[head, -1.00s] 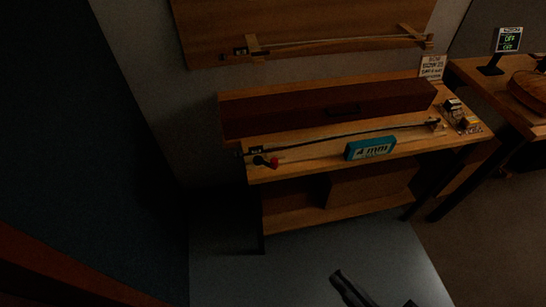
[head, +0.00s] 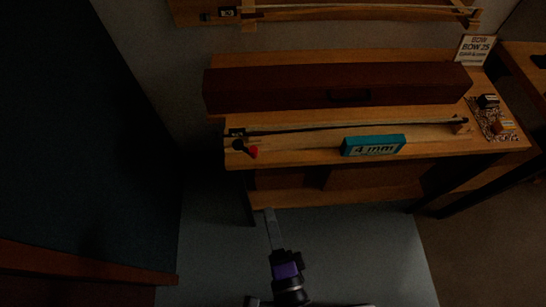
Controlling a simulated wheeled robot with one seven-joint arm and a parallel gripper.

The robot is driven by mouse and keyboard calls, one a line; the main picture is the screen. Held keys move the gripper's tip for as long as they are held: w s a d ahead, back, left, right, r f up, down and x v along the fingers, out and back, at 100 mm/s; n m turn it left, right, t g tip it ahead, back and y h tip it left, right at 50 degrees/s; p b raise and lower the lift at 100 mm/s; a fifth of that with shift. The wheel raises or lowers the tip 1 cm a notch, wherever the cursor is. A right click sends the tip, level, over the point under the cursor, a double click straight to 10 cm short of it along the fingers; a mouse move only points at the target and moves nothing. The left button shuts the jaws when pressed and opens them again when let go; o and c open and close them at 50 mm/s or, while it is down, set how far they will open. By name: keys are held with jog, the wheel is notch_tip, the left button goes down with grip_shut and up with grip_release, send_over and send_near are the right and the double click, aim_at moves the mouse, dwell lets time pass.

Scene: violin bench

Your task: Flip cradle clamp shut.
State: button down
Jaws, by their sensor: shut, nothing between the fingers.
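The cradle clamp is a small black lever with a red knob (head: 253,152) at the left front of the bench. It sits beside the frog end of a dark bow (head: 345,129) that lies along the bench top. The lever appears to stick out toward the front edge; its exact angle is too small to tell. My gripper (head: 268,213) is shut and empty. It is low in the picture, in front of the bench, below and slightly right of the red knob and apart from it.
A teal block marked 4 mm (head: 374,145) lies at the bench's front edge, right of the clamp. A long dark red case (head: 300,88) lies behind the bow. A patterned mat (head: 494,134) with small items is at the right end. A sign (head: 475,50) stands behind. The floor before the bench is clear.

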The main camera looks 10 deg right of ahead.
jog(key=w, duration=0.1)
jog(key=p, duration=0.4)
send_near(256, 155)
jog(key=w, duration=0.3)
jog(key=w+a, duration=0.1)
jog(key=w, duration=0.1)
jog(key=shift+r, duration=0.1)
jog(key=shift+w+a, duration=0.1)
jog(key=shift+w, duration=0.75)
jog(key=shift+f, duration=0.2)
jog(key=shift+w+d+r+b, duration=0.1)
jog(key=shift+w+d+b, duration=0.55)
jog(key=shift+d, duration=0.25)
